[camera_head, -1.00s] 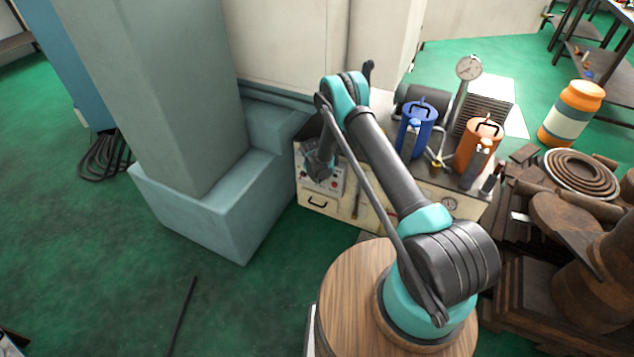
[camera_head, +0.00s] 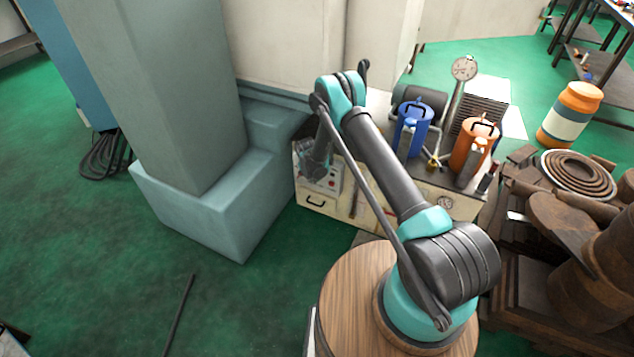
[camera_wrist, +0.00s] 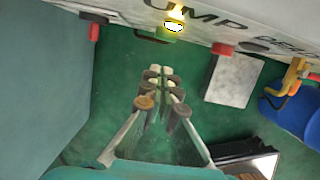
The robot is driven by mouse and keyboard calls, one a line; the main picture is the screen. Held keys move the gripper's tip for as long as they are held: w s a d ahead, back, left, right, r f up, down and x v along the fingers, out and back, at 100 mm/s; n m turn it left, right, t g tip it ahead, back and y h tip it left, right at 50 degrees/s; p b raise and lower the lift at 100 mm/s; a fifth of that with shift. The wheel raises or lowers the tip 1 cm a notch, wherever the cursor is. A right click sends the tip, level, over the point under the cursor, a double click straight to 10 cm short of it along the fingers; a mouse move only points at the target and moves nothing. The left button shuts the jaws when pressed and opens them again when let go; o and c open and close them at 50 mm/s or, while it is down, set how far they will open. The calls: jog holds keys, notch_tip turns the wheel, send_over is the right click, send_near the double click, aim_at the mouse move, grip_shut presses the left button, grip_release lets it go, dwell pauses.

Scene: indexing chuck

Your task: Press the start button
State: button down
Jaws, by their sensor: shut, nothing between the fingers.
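In the wrist view a green button (camera_wrist: 165,34) sticks out from the pale panel at the top, directly below a glowing yellow lamp (camera_wrist: 176,12). No start label is readable beside it. My gripper (camera_wrist: 160,76) is shut and empty; its fingertips point toward the panel, just below the button in the picture, with a visible gap. In the head view the control panel (camera_head: 331,184) is on the left front of the cream cabinet (camera_head: 340,207). My gripper (camera_head: 316,164) is in front of the panel and hides part of it. The green button cannot be made out there.
In the wrist view red knobs (camera_wrist: 222,48) sit on the panel to both sides of the button. A blue canister (camera_head: 412,128) and an orange canister (camera_head: 474,146) stand on the cabinet. A grey-green column base (camera_head: 205,215) stands close on the left. Rusty parts (camera_head: 560,225) lie at right.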

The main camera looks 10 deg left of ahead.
jog(key=v, duration=0.8)
jog(key=shift+s+r, duration=0.15)
jog(key=shift+s, duration=0.05)
jog(key=shift+a, duration=0.1)
dwell(1.0)
